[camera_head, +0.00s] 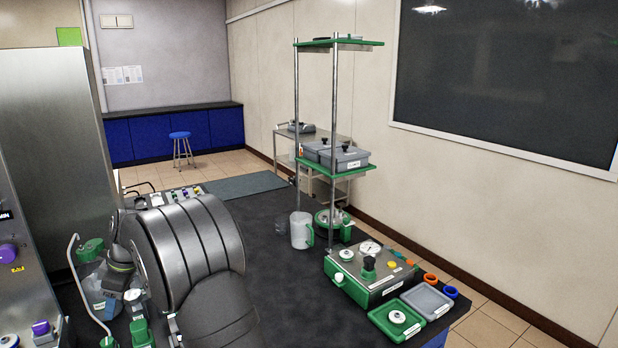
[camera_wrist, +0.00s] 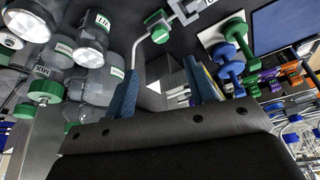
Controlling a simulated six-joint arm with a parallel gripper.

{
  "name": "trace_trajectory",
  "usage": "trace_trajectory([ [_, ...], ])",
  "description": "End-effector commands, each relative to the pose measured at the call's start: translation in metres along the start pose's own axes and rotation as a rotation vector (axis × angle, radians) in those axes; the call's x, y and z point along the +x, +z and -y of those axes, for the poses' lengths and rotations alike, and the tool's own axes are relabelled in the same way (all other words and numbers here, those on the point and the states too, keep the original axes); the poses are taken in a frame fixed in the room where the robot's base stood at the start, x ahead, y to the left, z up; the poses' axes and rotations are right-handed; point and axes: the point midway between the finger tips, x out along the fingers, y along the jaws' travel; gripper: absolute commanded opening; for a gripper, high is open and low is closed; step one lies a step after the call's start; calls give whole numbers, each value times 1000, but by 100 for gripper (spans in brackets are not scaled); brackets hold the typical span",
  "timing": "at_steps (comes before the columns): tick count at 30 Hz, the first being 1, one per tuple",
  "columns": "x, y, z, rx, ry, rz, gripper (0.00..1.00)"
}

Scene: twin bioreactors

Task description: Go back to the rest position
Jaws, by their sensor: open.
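My gripper (camera_wrist: 162,88) shows in the wrist view with its two blue fingers apart. Nothing is visible held between them. A bent pale tube with a green collar (camera_wrist: 160,30) rises just beyond the fingers; I cannot tell whether it touches them. In the head view my large ribbed grey arm fills the lower left, and the gripper's fingertips cannot be made out there.
Clear vessels with green caps (camera_wrist: 88,40) crowd the wrist view's left; coloured knobbed parts (camera_wrist: 232,70) stand at its right.

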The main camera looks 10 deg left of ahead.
Motion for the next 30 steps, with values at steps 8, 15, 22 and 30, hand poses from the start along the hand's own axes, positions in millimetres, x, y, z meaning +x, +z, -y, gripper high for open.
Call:
trace_trajectory([
  [8, 58, 0, 1, 0, -3, 1, 50],
  [15, 107, 0, 1, 0, -3, 1, 50],
  [22, 124, -1, 2, 86, 38, -2, 50],
  [30, 125, -1, 4, 262, 109, 0, 50],
])
